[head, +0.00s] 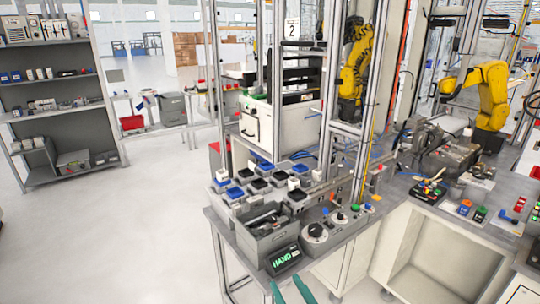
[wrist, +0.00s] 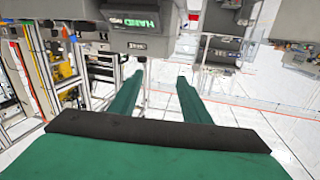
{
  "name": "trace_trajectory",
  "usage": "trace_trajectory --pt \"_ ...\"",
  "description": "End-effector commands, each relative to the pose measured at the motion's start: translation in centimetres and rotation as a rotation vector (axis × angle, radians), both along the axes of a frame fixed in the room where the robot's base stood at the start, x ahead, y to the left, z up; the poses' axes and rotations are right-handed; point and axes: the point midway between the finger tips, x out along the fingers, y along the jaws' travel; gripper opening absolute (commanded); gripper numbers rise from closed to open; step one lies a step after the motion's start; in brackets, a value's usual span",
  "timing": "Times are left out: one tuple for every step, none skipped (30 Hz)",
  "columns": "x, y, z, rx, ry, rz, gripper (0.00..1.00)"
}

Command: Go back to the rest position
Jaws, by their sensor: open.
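My gripper (head: 291,291) shows at the bottom edge of the head view as two green fingertips, spread apart. In the wrist view the two green fingers (wrist: 158,97) stand apart with nothing between them. The gripper is in front of the workbench, below the small display reading HAND (head: 284,258). The same display appears upside down at the top of the wrist view (wrist: 136,24). The rest of my arm is out of the head view.
A workbench (head: 222,222) holds a grey bin (head: 267,236), several small blue and black boxes, and knobs (head: 316,232). Metal posts and yellow robot arms (head: 490,95) stand behind. A shelf rack (head: 55,95) stands at far left. The white floor (head: 120,240) at left is clear.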

Motion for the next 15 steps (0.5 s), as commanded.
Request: trace_trajectory --pt "-0.3 0.2 -0.8 0.009 0.011 -0.011 0.43" --pt "-0.4 0.2 -1.1 0.014 0.017 -0.020 0.43" --pt "-0.7 0.3 -1.7 0.024 0.026 -0.031 0.43" --pt "-0.9 0.4 -2.1 0.029 0.032 -0.040 0.43" --pt "-1.1 0.4 -2.6 0.035 0.039 -0.050 0.43" --pt "-1.4 0.6 -3.2 0.044 0.049 -0.063 0.43" --pt "-1.6 0.6 -3.7 0.050 0.055 -0.074 0.43" --pt "-1.9 0.8 -4.2 0.057 0.064 -0.084 0.43" --pt "-2.3 1.0 -5.0 0.066 0.075 -0.099 0.43" --pt "-2.7 1.1 -5.5 0.071 0.083 -0.112 0.43" --pt "-3.2 1.2 -6.2 0.079 0.093 -0.126 0.43" --pt "-3.8 1.4 -7.2 0.088 0.108 -0.147 0.43" --pt "-4.4 1.6 -8.0 0.095 0.120 -0.162 0.43" --pt "-5.1 1.7 -8.8 0.103 0.132 -0.181 0.43" --pt "-6.1 1.9 -9.9 0.110 0.147 -0.206 0.43"
